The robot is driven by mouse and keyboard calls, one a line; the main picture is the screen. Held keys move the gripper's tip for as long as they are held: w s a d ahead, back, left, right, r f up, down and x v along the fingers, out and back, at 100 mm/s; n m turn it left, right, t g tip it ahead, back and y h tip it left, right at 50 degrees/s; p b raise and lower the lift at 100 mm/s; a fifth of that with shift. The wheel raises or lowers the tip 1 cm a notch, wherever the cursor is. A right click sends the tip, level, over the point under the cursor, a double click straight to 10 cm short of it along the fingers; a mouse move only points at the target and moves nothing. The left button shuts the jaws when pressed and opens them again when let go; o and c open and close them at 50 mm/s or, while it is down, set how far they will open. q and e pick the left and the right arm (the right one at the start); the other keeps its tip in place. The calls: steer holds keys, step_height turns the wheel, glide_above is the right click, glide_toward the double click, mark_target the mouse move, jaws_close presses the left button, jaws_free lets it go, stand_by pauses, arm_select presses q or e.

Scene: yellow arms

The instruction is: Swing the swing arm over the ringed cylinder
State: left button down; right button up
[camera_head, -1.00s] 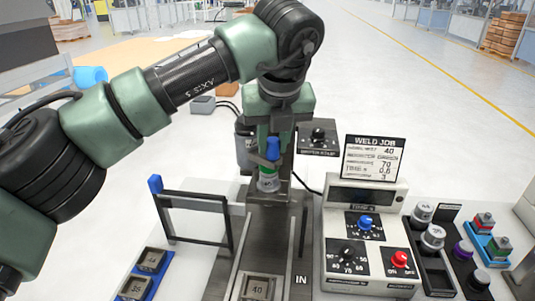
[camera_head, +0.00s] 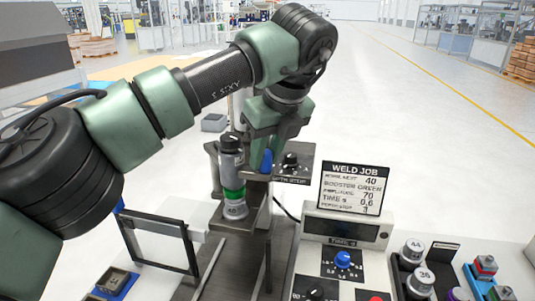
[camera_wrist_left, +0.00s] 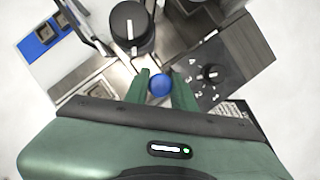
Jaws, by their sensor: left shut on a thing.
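The ringed cylinder (camera_head: 231,160) stands upright on the dark base, with a black cap and a green band; its cap shows in the wrist view (camera_wrist_left: 131,27). The blue knob (camera_head: 267,161), apparently the swing arm's handle, is right of the cylinder. My left gripper (camera_head: 266,150) is shut on this knob; the wrist view shows the knob (camera_wrist_left: 161,85) between its green fingers. A dark bar by the knob may be the swing arm, but its extent is mostly hidden. The bar does not visibly cover the cylinder's cap. My right gripper is out of view.
A dial plate (camera_head: 293,170) is close right of the knob. The control box (camera_head: 340,231) and weld job card (camera_head: 356,188) stand further right. A hinged dark frame (camera_head: 160,244) is at the left. Marked cylinders (camera_head: 414,251) sit at the lower right.

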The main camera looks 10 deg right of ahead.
arm_select(q)
steer(key=shift+w+r, duration=0.1)
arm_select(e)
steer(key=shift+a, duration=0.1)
arm_select(q)
steer(key=c, duration=1.2)
jaws_free()
steer(key=shift+d, duration=0.1)
steer(key=shift+o, duration=0.2)
steer(key=shift+w, duration=0.1)
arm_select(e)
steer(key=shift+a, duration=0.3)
arm_select(q)
steer(key=v, duration=0.7)
steer(key=shift+r, duration=0.25)
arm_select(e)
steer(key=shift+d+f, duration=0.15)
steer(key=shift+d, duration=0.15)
